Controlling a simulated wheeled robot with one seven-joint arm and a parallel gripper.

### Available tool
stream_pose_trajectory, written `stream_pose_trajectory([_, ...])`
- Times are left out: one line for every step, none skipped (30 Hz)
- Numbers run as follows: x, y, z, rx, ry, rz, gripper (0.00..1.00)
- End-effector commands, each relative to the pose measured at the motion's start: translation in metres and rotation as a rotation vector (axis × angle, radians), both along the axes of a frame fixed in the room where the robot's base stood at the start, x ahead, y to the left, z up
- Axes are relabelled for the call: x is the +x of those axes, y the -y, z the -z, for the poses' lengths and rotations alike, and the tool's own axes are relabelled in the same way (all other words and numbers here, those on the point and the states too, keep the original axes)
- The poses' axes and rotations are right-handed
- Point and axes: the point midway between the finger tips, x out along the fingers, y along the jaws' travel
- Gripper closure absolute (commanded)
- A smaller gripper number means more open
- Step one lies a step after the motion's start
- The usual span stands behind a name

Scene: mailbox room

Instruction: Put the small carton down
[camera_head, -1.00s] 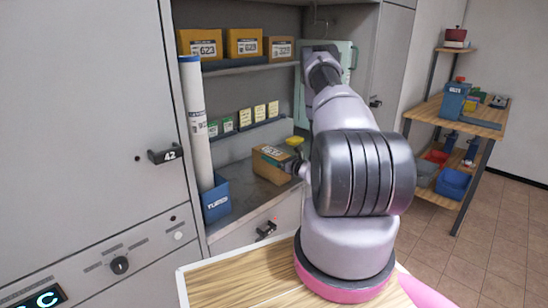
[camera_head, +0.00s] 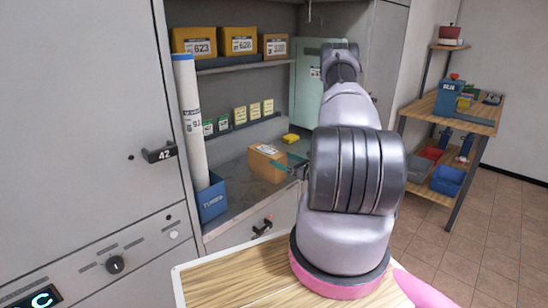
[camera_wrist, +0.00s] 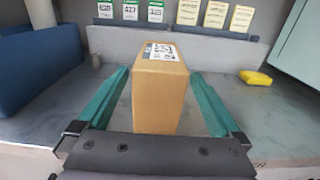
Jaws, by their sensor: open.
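The small carton (camera_head: 267,163) is a brown box with a white label on top. It stands upright on the grey counter (camera_head: 235,186) of the open cabinet. In the wrist view the carton (camera_wrist: 160,92) stands between the two green fingers of my gripper (camera_wrist: 160,105). The gripper is open, with a gap visible between each finger and the carton's sides. In the head view my gripper (camera_head: 291,168) is at the carton's right side, and my arm hides part of it.
A yellow object (camera_head: 290,138) lies behind the carton. A blue bin (camera_head: 212,199) with a white tube (camera_head: 190,120) stands left. Several cartons (camera_head: 236,41) fill the upper shelf, and small labelled cards (camera_head: 240,116) line the back. A pale green case (camera_head: 308,88) stands at the back right.

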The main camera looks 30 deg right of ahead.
Motion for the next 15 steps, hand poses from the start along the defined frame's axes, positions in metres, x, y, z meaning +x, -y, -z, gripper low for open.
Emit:
stream_pose_trajectory([-0.01, 0.005, 0.0, 0.002, -0.002, 0.005, 0.0])
stream_pose_trajectory([-0.014, 0.007, 0.0, 0.002, -0.001, 0.005, 0.0])
stream_pose_trajectory([-0.02, 0.008, 0.0, 0.002, -0.001, 0.004, 0.0])
stream_pose_trajectory([-0.024, 0.01, 0.0, 0.002, -0.001, 0.004, 0.0])
stream_pose_trajectory([-0.027, 0.011, 0.0, 0.002, -0.001, 0.004, 0.0])
stream_pose_trajectory([-0.03, 0.012, 0.0, 0.002, -0.001, 0.002, 0.0])
stream_pose_trajectory([-0.033, 0.012, 0.0, 0.001, 0.001, 0.002, 0.0])
stream_pose_trajectory([-0.034, 0.013, 0.0, 0.001, 0.001, 0.002, 0.0])
stream_pose_trajectory([-0.036, 0.014, 0.0, 0.0, 0.001, 0.002, 0.0])
stream_pose_trajectory([-0.037, 0.014, 0.0, 0.0, 0.001, 0.001, 0.0])
stream_pose_trajectory([-0.038, 0.014, 0.0, 0.0, 0.001, 0.001, 0.0])
stream_pose_trajectory([-0.038, 0.013, -0.001, -0.001, 0.001, -0.001, 0.0])
stream_pose_trajectory([-0.037, 0.012, -0.002, -0.002, 0.003, -0.006, 0.0])
stream_pose_trajectory([-0.036, 0.011, -0.005, -0.005, 0.006, -0.016, 0.0])
stream_pose_trajectory([-0.034, 0.006, -0.012, -0.011, 0.011, -0.037, 0.0])
